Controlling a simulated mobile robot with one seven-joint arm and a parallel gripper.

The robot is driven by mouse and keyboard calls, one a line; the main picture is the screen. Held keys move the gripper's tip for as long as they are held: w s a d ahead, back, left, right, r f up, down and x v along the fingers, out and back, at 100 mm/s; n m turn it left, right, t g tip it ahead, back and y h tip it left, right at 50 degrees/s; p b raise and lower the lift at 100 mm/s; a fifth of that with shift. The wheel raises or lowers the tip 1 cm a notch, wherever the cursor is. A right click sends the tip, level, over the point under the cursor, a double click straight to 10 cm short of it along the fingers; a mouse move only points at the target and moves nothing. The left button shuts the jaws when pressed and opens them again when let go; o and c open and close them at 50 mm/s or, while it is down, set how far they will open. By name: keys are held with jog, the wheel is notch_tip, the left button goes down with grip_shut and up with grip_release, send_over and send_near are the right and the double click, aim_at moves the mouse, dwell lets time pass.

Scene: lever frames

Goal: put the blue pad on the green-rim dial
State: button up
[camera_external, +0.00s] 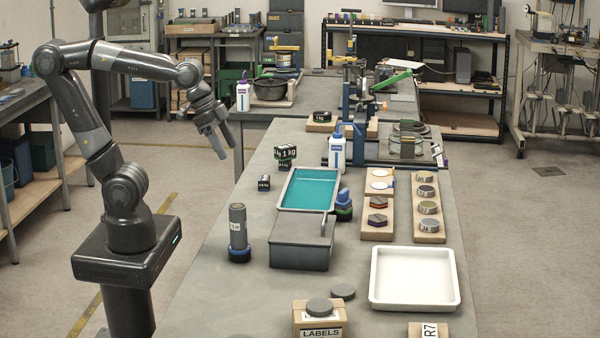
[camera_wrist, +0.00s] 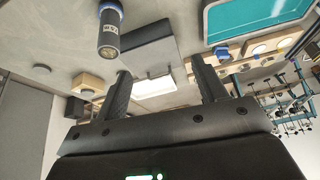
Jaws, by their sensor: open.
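My gripper (camera_external: 220,139) is open and empty, high left of the bench; its two spread fingers also show in the wrist view (camera_wrist: 161,66). Another green-edged dark round piece (camera_external: 343,213) stands under a blue part. I cannot tell for sure which is the dial.
A teal-lined tray (camera_external: 282,189), a grey box (camera_external: 299,255) and a grey cylinder on a blue base (camera_external: 238,228) stand nearest my arm. A white tray (camera_external: 373,281) is at the front right. Bottles and clamps crowd the back. Bare bench shows along the left edge.

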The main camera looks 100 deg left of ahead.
jog(key=shift+n, duration=0.5)
jog(key=s, duration=0.2)
jog(key=s+f, duration=0.1)
jog(key=s+d, duration=0.1)
jog(key=s, duration=0.1)
jog(key=shift+s+d+f, duration=0.1)
jog(key=shift+s+f, duration=0.2)
dwell(0.5)
